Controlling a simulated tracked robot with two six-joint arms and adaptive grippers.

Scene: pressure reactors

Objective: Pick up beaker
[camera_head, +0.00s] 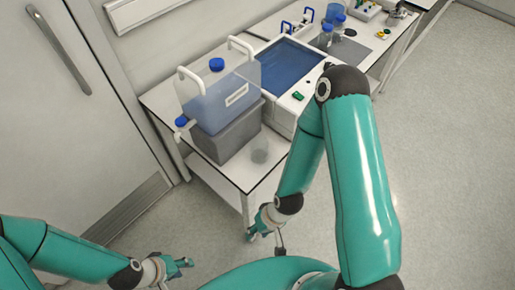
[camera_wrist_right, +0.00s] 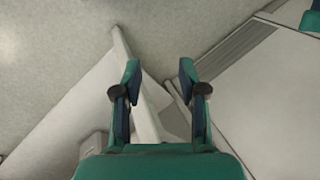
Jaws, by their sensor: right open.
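The beaker cannot be made out in that view. My left gripper (camera_head: 186,265) is at the lower left, over the floor, away from the table. It is too small to tell whether its fingers are apart.
A white bath (camera_head: 284,118) with blue liquid stands to the right. Bottles (camera_head: 326,37) stand farther back. A door (camera_head: 75,120) is at left; the right floor is clear.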

